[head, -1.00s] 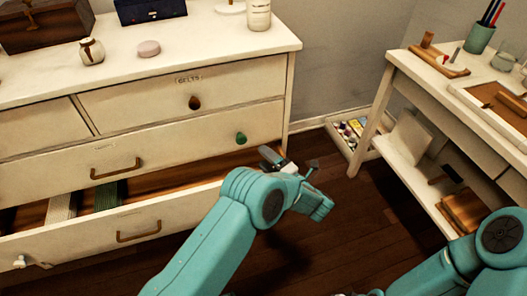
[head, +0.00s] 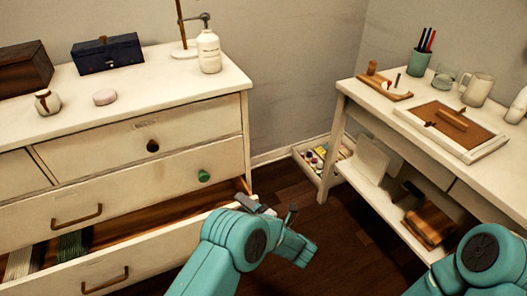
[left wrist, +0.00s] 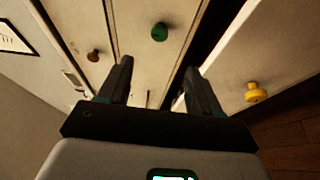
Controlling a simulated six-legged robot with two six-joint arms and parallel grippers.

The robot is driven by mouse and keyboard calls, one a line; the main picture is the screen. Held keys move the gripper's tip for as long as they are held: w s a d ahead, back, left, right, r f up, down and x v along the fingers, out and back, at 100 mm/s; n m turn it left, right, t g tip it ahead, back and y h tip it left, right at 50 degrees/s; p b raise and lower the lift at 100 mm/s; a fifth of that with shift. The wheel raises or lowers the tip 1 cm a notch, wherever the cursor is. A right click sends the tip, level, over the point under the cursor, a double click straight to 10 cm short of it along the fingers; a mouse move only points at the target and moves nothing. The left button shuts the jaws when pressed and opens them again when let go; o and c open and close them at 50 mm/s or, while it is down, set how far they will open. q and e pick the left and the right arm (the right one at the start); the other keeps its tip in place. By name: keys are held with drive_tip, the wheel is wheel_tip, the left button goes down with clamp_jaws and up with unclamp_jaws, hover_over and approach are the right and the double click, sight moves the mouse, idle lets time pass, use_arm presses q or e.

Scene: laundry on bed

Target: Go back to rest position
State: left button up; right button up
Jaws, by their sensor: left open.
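My left gripper (head: 268,211) is in front of the right end of the open drawer, at the end of my teal left arm. In the left wrist view its two dark fingers (left wrist: 158,68) are apart with nothing between them. Beyond them are drawer fronts with a green knob (left wrist: 160,31), a brown knob (left wrist: 93,55) and a yellow knob (left wrist: 255,92). My right arm shows at the lower right of the head view; its gripper is out of frame.
The white dresser (head: 190,135) has an open lower drawer (head: 160,262) holding folded dark green and pale cloth. A white desk (head: 390,110) with a mug, a cup of pens and trays stands at right. A low box (head: 318,165) sits on the floor between them.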

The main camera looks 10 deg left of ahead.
use_arm(q)
drive_tip(key=s+a+f+n+g+h, duration=0.2)
drive_tip(key=s+f+n+g+h, duration=0.25)
drive_tip(key=s+f, duration=0.35)
drive_tip(key=s+a+f+n+g+h, duration=0.3)
drive_tip(key=s+f+n+g, duration=0.3)
drive_tip(key=s+f, duration=0.25)
drive_tip(key=s+d+f+n+g+h, duration=0.1)
drive_tip(key=s+d+n+g+h, duration=0.1)
drive_tip(key=s+d+n+h, duration=0.4)
drive_tip(key=s+d+f+n+g+h, duration=0.1)
drive_tip(key=s+d+n+g+h, duration=0.15)
drive_tip(key=s+n, duration=0.65)
wheel_tip(320, 180, up, 27)
drive_tip(key=w+n+t+h+p, duration=0.2)
drive_tip(key=n+t+p, duration=0.3)
drive_tip(key=n+p, duration=1.4)
drive_tip(key=h+p, duration=0.1)
drive_tip(key=p, duration=0.4)
drive_tip(key=shift+a+t, duration=0.2)
drive_tip(key=shift+t, duration=0.2)
